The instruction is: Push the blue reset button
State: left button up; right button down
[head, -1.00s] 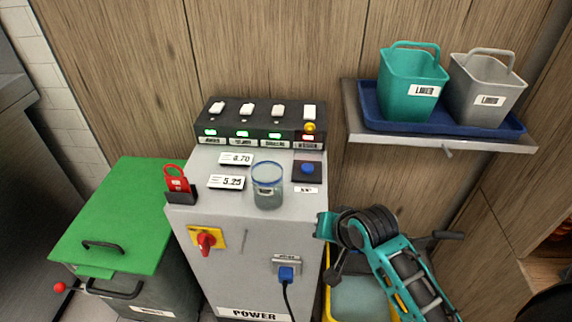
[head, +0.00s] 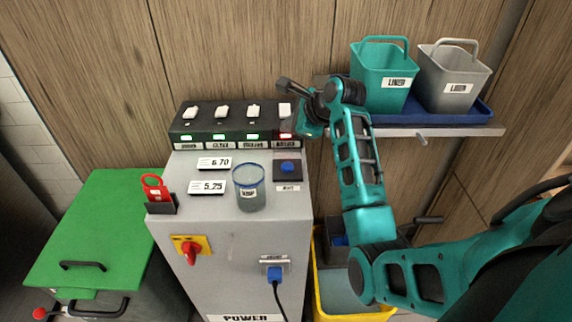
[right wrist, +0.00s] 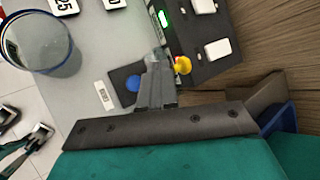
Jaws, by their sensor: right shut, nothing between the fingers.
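The blue reset button (head: 288,167) sits on a dark square plate on the grey cabinet top. It also shows in the right wrist view (right wrist: 133,83), just left of my right fingers. My right gripper (head: 290,128) is shut and empty, above the back right of the cabinet by the switch panel. I see no contact with the button. Dark teal-jointed parts at the lower left of the right wrist view may be my left gripper; its jaws are unclear.
A glass jar (head: 250,187) stands left of the button, beside price signs (head: 207,187). The black switch panel (head: 228,137) runs along the back. A shelf (head: 440,130) with teal and grey buckets is at the right. A green-lidded bin (head: 100,225) stands left.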

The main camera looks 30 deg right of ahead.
aim_at(290, 167)
jog(key=shift+f, duration=0.1)
jog(key=shift+f+b, duration=0.45)
jog(key=shift+f, duration=3.85)
jog(key=shift+f+p, duration=0.35)
jog(key=shift+f, duration=0.05)
jog(key=shift+f, duration=0.55)
jog(key=shift+r, duration=0.9)
jog(key=shift+r, duration=2.55)
